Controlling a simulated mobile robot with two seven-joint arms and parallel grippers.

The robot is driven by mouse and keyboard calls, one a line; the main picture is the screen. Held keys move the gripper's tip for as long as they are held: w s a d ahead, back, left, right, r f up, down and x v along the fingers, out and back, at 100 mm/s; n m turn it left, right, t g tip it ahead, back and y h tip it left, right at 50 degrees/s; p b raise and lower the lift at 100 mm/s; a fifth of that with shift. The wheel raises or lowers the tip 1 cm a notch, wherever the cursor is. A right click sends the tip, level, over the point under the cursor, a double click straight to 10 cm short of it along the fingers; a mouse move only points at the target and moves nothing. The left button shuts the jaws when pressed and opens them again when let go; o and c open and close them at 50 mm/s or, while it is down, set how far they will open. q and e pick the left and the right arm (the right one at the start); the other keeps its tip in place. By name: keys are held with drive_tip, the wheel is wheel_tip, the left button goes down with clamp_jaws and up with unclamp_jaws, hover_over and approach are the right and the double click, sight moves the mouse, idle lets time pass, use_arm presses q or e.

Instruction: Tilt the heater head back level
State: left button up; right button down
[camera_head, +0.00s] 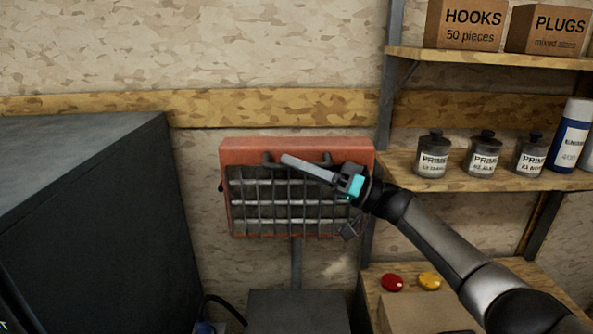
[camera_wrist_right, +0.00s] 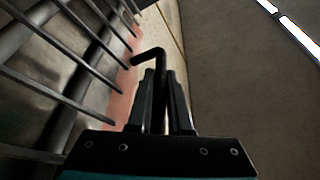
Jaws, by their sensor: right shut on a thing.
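The heater head (camera_head: 298,148) is an orange-red box with a grey bar grille across its front, on a thin grey post in front of the wall. Its grille faces me; I cannot tell its exact tilt. A dark handle (camera_head: 268,158) runs along the upper front edge, partly hidden by my right gripper (camera_head: 288,160). In the right wrist view, the gripper (camera_wrist_right: 160,78) is shut on the handle (camera_wrist_right: 150,56), whose bent end shows past the fingertips. The grille (camera_wrist_right: 70,85) is left of the fingers there. My left gripper is out of view.
A large dark cabinet (camera_head: 90,190) stands at left. Shelves (camera_head: 470,175) at right hold several tins, a blue-white can and cardboard boxes (camera_head: 470,22). A red button (camera_head: 392,282) and a yellow one (camera_head: 429,281) are at lower right.

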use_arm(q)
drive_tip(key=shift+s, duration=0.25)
use_arm(e)
drive_tip(key=shift+w+r, duration=0.1)
drive_tip(key=c, duration=0.8)
unclamp_jaws()
drive_tip(key=shift+c, duration=0.2)
use_arm(q)
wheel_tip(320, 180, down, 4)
drive_tip(key=b, duration=0.4)
use_arm(e)
drive_tip(key=v, duration=1.5)
drive_tip(key=shift+d, duration=0.1)
